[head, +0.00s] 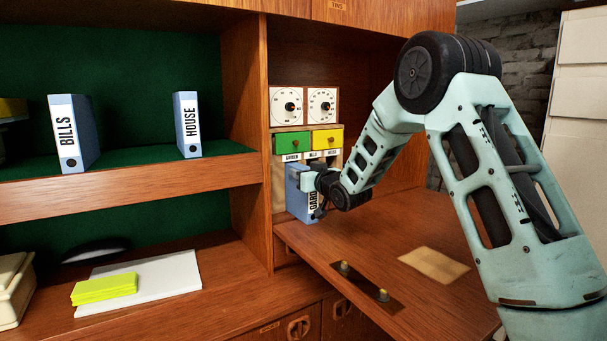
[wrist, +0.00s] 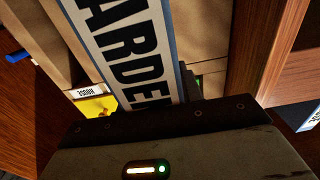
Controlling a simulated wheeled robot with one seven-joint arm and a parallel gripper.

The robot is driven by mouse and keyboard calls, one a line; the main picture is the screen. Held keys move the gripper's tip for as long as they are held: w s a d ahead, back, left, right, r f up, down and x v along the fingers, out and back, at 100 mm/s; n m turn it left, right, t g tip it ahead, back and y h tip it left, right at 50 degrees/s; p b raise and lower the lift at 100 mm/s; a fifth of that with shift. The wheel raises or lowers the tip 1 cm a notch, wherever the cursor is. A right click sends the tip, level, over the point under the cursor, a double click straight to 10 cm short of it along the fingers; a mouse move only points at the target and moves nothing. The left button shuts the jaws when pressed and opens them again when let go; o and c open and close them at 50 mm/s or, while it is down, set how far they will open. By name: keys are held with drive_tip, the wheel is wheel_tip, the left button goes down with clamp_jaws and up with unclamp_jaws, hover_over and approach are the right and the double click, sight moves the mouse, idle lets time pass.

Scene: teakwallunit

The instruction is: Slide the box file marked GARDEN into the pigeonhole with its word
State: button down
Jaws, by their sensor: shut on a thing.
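The blue GARDEN box file (head: 296,200) stands upright at the left end of the pigeonholes, below the small GARDEN label (head: 291,157). How far it is inside the opening I cannot tell. My gripper (head: 324,187) is shut on the file's front, hiding part of its word. In the wrist view, the file's white spine label (wrist: 122,45) runs up from my gripper, with most of its word readable. The small HOUSE label (wrist: 86,92) shows to its left there. The other pigeonhole openings are mostly hidden behind my gripper and arm.
Above the pigeonholes are a green drawer (head: 292,143), a yellow drawer (head: 327,139) and two dials. The BILLS file (head: 67,135) and HOUSE file (head: 187,125) stand on the left shelf. A wooden upright (head: 247,140) borders the compartment. The drop-down flap (head: 370,250) is mostly clear.

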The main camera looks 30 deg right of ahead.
drive_tip(key=shift+w+a, duration=0.1)
drive_tip(key=shift+w, duration=1.75)
idle(2.9)
drive_tip(key=shift+s, duration=0.15)
